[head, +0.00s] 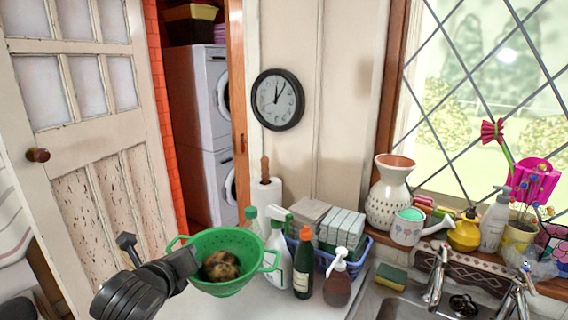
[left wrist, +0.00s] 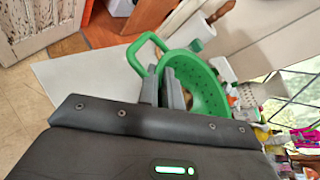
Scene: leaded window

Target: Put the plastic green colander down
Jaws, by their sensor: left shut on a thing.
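The green plastic colander (head: 222,285) is at the lower middle of the head view, upright or nearly so, in front of the bottles. A brown, mottled round thing (head: 220,266) lies inside it. My left gripper (head: 186,262) is shut on the colander's left rim, near a loop handle. In the left wrist view the fingers (left wrist: 168,92) pinch the rim of the colander (left wrist: 208,92), beside its handle. I cannot tell whether the colander's bottom touches the counter. My right gripper is not in view.
A pale counter (head: 262,304) lies below. Spray bottles (head: 278,250), a dark green bottle (head: 303,265), a soap pump (head: 338,280) and a blue basket (head: 322,258) crowd right of the colander. A sink (head: 400,306) with taps is farther right. The counter (left wrist: 85,80) looks bare beside the colander.

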